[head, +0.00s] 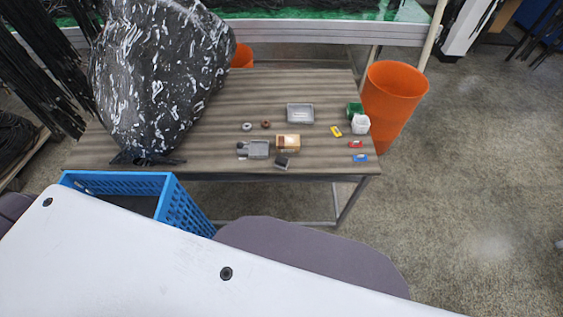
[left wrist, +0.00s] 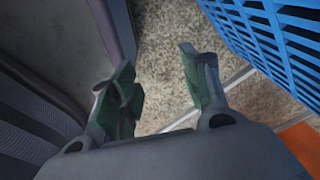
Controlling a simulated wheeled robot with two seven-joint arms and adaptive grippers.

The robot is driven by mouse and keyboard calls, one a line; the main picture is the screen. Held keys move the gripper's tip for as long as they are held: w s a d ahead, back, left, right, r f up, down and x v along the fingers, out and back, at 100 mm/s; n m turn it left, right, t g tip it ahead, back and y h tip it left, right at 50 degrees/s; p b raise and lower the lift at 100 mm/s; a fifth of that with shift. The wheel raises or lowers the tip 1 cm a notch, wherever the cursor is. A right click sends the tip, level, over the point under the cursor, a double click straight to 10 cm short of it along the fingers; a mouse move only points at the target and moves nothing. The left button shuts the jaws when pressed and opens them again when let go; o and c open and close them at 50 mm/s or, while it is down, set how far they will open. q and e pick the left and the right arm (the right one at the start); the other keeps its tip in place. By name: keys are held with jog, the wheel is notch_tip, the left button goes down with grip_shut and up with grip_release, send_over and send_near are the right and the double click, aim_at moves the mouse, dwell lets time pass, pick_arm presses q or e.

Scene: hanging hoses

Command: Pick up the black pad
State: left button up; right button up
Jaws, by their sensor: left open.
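A small dark block (head: 282,161), which looks like the black pad, lies near the front edge of the wooden table (head: 215,150), just below a tan box (head: 288,142). My left gripper (left wrist: 158,62) shows in the left wrist view, open and empty, with floor visible between its fingers. It is beside a blue crate (left wrist: 275,40) and away from the pad, which is not visible in that view. Neither gripper shows in the head view.
A large black bag (head: 160,75) covers the table's left side. The blue crate (head: 185,205) stands in front at left. A grey tray (head: 300,113), a grey holder (head: 254,150), a white cup (head: 360,124) and small coloured items share the tabletop. An orange bin (head: 392,95) stands at right.

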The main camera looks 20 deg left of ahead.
pick_arm(q)
jog(key=w+d+r+m+t+h, duration=0.1)
jog(key=w+d+r, duration=0.3)
jog(key=w+r, duration=0.65)
jog(key=w+d+r+m, duration=0.1)
jog(key=w+d+r, duration=0.45)
jog(key=w, duration=0.75)
jog(key=w+d+r+m+h+p, duration=0.1)
jog(key=w+r, duration=0.2)
jog(key=r, duration=0.4)
jog(key=w+d+r, duration=0.2)
jog(key=w+r, duration=0.1)
jog(key=r, duration=0.4)
notch_tip(320, 180, up, 29)
jog(key=m+g+y, duration=0.2)
jog(key=m+g, duration=0.1)
jog(key=m, duration=1)
send_over(283, 159)
notch_tip(283, 159, down, 8)
jog(key=shift+r+p, duration=0.15)
jog(key=shift+p, duration=0.2)
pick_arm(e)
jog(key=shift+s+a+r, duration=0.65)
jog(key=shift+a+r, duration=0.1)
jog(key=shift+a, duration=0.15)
